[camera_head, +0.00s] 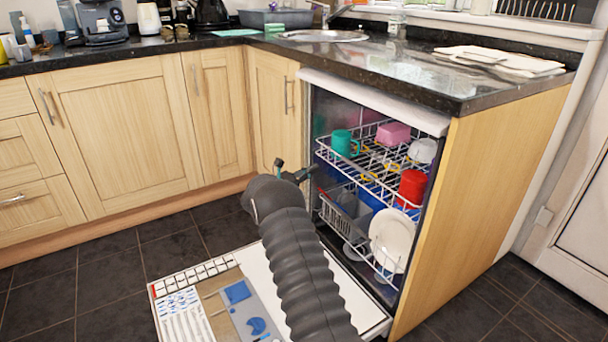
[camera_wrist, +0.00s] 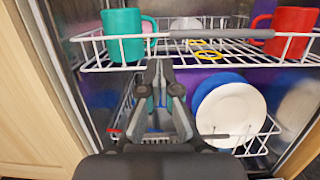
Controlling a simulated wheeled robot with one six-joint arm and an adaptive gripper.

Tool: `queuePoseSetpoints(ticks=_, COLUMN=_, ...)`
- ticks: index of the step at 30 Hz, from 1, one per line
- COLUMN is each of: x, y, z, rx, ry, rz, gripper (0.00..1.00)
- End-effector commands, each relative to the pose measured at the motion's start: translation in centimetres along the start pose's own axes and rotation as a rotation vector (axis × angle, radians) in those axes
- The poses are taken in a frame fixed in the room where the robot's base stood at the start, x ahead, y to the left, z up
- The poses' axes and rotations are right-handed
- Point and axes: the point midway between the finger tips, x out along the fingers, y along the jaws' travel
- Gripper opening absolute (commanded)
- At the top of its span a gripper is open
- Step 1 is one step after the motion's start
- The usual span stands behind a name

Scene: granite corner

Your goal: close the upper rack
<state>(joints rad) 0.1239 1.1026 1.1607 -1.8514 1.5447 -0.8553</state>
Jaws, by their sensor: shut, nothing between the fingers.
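The upper rack (camera_head: 356,170) is a white wire rack inside the open dishwasher. It holds a teal mug (camera_head: 343,143), a pink block-like item (camera_head: 393,134), a red mug (camera_head: 412,187) and a pale dish (camera_head: 423,151). In the wrist view the rack's front (camera_wrist: 108,66) runs across the top, with a grey handle bar (camera_wrist: 212,34) along it. My gripper (camera_head: 304,173) is at the left of the dishwasher opening, in front of the rack. Its fingertips (camera_wrist: 158,68) are together and empty, overlapping the rack's lower front edge in the wrist view. Contact cannot be told.
The lower rack (camera_head: 335,212) holds a white plate (camera_head: 391,238) and a grey basket (camera_head: 345,222). The dishwasher door (camera_head: 178,284) lies folded down, under my arm. A granite worktop (camera_head: 400,70) is above, wooden cabinets (camera_head: 130,140) stand left, and a wooden side panel (camera_head: 480,200) stands right.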

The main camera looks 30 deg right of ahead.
Motion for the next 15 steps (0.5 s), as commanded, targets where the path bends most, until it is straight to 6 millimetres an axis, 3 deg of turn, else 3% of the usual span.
queuePoseSetpoints(ticks=9, x=5.7, y=-0.1, z=0.0, rx=0.001, ry=0.001, rz=-0.002, gripper=0.00)
queuePoseSetpoints(ticks=15, x=7.7, y=0.0, z=0.0, rx=0.000, ry=0.001, rz=-0.001, gripper=0.00)
